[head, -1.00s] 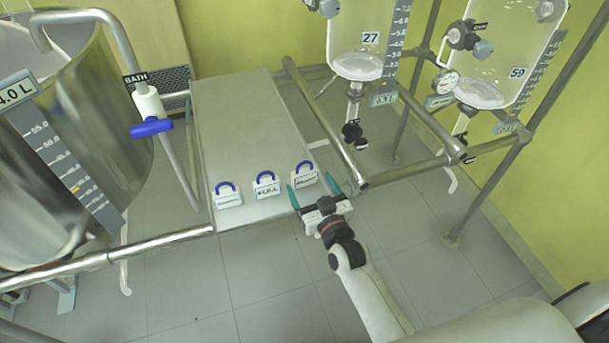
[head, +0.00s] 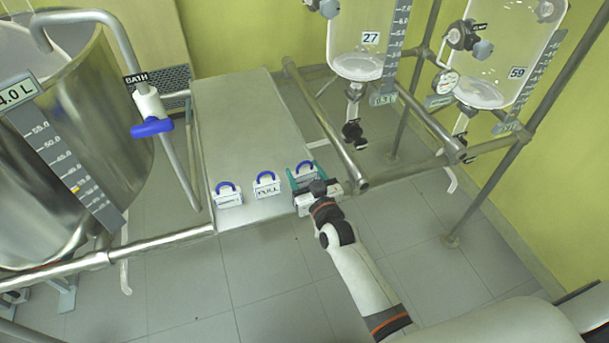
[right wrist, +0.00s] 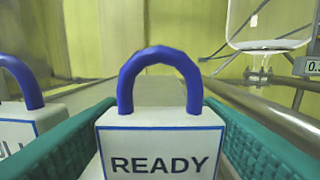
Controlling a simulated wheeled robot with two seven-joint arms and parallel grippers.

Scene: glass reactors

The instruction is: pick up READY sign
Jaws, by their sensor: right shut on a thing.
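The READY sign (right wrist: 160,150) is a white block with a blue border, black lettering and a blue arched handle. In the right wrist view it stands upright between the two teal fingers of my right gripper. In the head view the sign (head: 306,168) is the rightmost of three signs on the grey table, partly covered by the gripper. My right gripper (head: 307,180) is shut on the READY sign, at the table's front right corner. My left gripper is not in view.
The FULL sign (head: 267,186) and another sign (head: 228,197) stand to the left on the table (head: 243,115). Metal rails (head: 325,125) flank it. A steel bath vessel (head: 100,120) stands at left, glass reactors (head: 362,45) at right. The table's back is clear.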

